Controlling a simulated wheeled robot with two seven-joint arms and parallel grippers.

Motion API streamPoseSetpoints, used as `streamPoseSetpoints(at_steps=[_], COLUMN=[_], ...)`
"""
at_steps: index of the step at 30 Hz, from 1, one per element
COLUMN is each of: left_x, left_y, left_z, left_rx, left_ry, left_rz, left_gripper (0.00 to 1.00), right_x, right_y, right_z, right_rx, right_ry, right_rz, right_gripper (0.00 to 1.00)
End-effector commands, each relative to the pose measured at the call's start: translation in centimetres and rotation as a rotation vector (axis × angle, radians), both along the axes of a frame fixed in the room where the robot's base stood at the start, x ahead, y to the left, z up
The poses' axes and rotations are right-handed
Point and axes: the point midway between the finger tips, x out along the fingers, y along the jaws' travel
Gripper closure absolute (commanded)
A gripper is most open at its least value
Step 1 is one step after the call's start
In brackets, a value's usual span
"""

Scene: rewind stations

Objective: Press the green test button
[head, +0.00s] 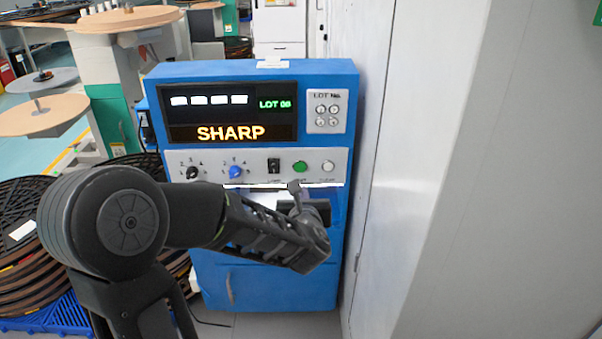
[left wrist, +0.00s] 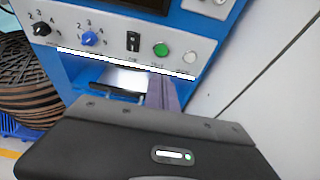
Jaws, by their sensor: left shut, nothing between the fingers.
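The green test button (head: 299,166) sits on the white control strip of a blue machine (head: 345,85), between a black switch (head: 273,166) and a white button (head: 328,167). The green button also shows in the left wrist view (left wrist: 161,49), uncovered. My left gripper (head: 295,187) is shut and empty. In the head view its tip appears just below the green button; a gap in depth is hard to judge. In the left wrist view the closed fingers (left wrist: 163,92) point up toward the strip, below the button. My right gripper is in neither view.
The strip also carries a black knob (head: 192,172) and a blue knob (head: 236,172). The display (head: 230,115) above reads "SHARP" and "LOT 06". A lit slot opens below the strip. A pale wall (head: 400,200) stands close on the right; stacked reels (head: 25,260) stand at left.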

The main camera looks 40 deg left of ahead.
Motion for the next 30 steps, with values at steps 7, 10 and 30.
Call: streamPoseSetpoints(at_steps=[7, 10, 30], left_x=[0.9, 1.8, 10.4], left_y=[0.7, 1.4, 7.9], left_z=[-0.4, -0.8, -2.9], left_rx=[0.000, -0.002, 0.002], left_ry=[0.002, 0.003, 0.001], left_rz=[0.000, 0.001, -0.001], left_gripper=[1.00, 1.00, 1.00], right_x=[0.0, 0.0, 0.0], right_y=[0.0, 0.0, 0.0], right_z=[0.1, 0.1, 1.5], right_rx=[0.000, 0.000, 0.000], right_ry=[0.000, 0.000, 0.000], right_rz=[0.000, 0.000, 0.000], right_gripper=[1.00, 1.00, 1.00])
